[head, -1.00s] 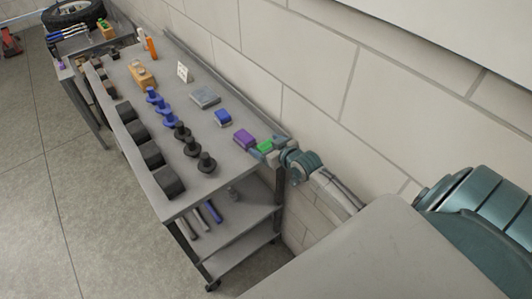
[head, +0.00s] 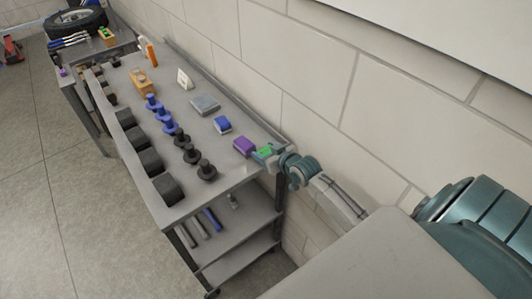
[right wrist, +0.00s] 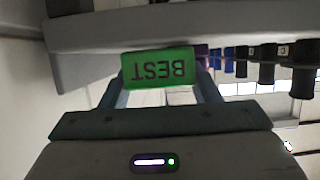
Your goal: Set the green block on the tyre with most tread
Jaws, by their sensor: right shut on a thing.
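The green block (head: 265,152) is at the near right end of the grey bench, beside a purple block (head: 244,146). My right gripper (head: 267,154) is shut on it. In the right wrist view the green block (right wrist: 158,68) sits between the two fingers, its face showing "BEST" upside down. I cannot tell whether it touches the bench top. My left gripper is not in view.
The grey bench (head: 222,166) holds black blocks (head: 168,190), blue and black knobs, a blue block (head: 222,124), a grey box (head: 205,104) and a wooden block (head: 143,82). A wall runs along its right side. Open floor (head: 95,220) lies to the left.

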